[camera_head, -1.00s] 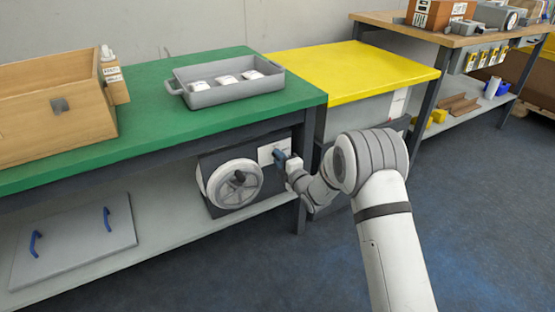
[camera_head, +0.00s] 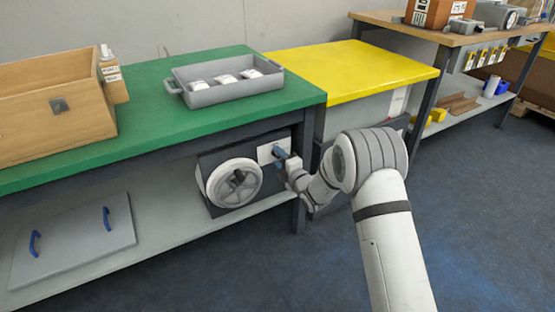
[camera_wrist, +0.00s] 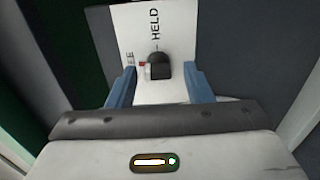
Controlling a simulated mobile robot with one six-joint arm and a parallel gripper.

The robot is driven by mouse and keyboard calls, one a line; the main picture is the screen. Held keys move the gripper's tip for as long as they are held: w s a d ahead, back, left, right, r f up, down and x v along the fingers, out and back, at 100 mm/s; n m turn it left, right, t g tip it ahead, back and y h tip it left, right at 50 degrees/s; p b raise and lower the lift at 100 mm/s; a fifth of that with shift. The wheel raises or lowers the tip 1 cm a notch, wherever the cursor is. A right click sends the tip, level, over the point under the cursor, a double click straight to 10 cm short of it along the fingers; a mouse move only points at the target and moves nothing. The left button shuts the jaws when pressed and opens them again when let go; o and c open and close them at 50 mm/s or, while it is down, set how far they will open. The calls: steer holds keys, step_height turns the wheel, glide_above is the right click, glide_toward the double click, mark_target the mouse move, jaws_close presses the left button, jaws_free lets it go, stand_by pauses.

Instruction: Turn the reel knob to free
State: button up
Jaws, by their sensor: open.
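The reel knob (camera_wrist: 158,67) is small and black on a white plate (camera_wrist: 134,22) in the wrist view. The plate reads "HELD" above it and a partly visible word ending in "EE" to its left. A small red mark shows at the knob's left side. My gripper (camera_wrist: 160,76) is open, with one blue finger on each side of the knob and visible gaps between. In the head view, my gripper (camera_head: 280,154) is at the white plate (camera_head: 266,153), beside the grey reel (camera_head: 235,184); the knob is hidden there.
The reel's dark housing (camera_head: 213,160) sits under the green table (camera_head: 150,105), above the lower shelf (camera_head: 165,231). A table leg (camera_head: 299,215) stands close to my wrist. A yellow-topped bench (camera_head: 350,70) is to the right. The floor in front is clear.

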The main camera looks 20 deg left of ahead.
steer(key=p+v, duration=0.2)
steer(key=v, duration=0.6)
steer(key=shift+p, duration=0.35)
